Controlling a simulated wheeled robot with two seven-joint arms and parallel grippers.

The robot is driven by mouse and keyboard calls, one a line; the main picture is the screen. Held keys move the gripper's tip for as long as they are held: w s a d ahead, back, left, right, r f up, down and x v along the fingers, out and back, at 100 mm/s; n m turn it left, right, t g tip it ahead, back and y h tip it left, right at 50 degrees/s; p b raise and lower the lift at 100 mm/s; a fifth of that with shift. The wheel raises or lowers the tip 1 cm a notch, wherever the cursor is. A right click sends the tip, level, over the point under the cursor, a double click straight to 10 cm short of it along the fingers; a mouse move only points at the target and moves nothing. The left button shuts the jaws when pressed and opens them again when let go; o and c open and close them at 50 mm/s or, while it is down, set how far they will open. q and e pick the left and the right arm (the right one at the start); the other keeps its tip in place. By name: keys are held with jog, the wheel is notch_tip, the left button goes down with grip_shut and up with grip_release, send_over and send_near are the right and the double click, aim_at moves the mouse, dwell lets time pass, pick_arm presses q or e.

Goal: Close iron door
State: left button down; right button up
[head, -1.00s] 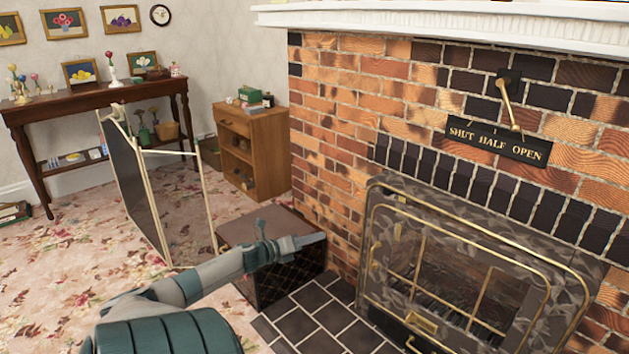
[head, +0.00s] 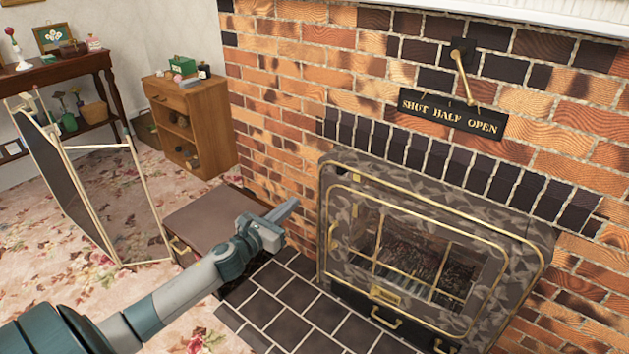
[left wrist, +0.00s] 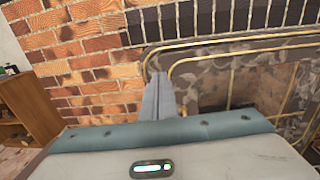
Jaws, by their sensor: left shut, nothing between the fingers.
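The fireplace front (head: 340,185) is grey, leaf-patterned metal set in the brick wall, at the right of the head view. Its barred door (head: 345,255) has brass trim, with dark glass or openings between the bars. I cannot tell how far the door stands open. Brass handles (head: 385,319) show low on the front. My left gripper (head: 287,210) is shut and empty, left of the fireplace front and apart from it in the head view. In the left wrist view its closed fingers (left wrist: 158,97) overlap the front's left edge (left wrist: 152,65). My right gripper is out of view.
A brown-topped box (head: 205,215) stands behind my left gripper, beside dark hearth tiles (head: 300,295). A folding screen (head: 70,180) and wooden cabinet (head: 205,120) stand left. Above the fireplace, a brass lever (head: 463,75) hangs over a "SHUT HALF OPEN" sign (head: 450,115).

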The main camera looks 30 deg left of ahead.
aim_at(324, 175)
pick_arm(q)
jog(key=shift+w, duration=0.1)
jog(key=w, duration=1.3)
jog(key=shift+w+b, duration=0.4)
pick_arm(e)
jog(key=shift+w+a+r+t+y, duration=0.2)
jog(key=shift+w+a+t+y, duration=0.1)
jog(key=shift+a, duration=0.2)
